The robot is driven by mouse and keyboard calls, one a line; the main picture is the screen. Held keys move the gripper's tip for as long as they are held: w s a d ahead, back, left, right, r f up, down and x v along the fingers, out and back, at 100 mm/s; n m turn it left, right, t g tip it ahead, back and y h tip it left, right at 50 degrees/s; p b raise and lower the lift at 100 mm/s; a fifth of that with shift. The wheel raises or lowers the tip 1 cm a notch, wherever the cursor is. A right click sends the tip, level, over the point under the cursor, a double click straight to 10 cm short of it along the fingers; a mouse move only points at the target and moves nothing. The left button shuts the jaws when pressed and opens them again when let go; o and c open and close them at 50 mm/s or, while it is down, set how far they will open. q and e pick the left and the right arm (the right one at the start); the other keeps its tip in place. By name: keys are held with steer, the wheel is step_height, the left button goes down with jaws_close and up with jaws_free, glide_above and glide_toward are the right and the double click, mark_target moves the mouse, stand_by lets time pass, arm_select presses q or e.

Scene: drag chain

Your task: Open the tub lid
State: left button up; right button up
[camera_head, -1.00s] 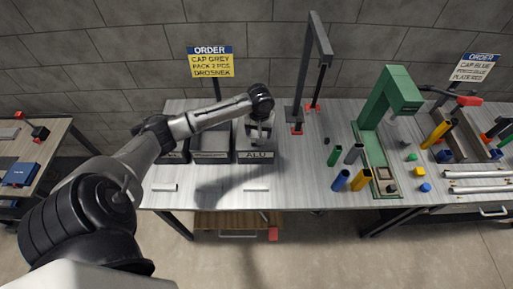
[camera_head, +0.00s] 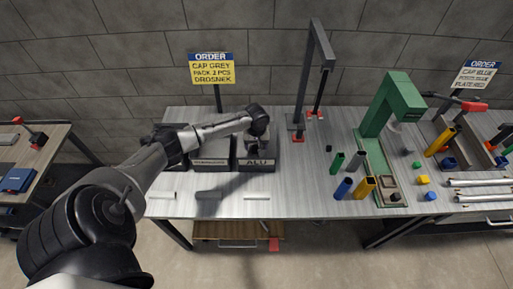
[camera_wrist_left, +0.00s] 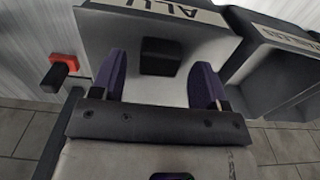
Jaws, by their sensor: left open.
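The ALU tub (camera_head: 257,164) stands on the bench, its label facing front. In the left wrist view its grey lid (camera_wrist_left: 105,48) fills the upper middle and carries a black block-shaped knob (camera_wrist_left: 162,57). My left gripper (camera_wrist_left: 160,82) is open, with one purple finger on each side of the knob and visible gaps between. In the head view my left gripper (camera_head: 258,142) points down over the ALU tub, and the wrist partly hides the lid. Whether the fingers touch the lid is unclear. My right gripper is not in view.
A neighbouring tub (camera_head: 211,164) stands close to the left of the ALU tub. A black post frame (camera_head: 298,122) with red feet rises to the right, and a green press (camera_head: 385,120) stands farther right. A short white bar (camera_head: 257,196) lies in front.

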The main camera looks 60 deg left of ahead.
arm_select(q)
steer(key=shift+f, duration=0.85)
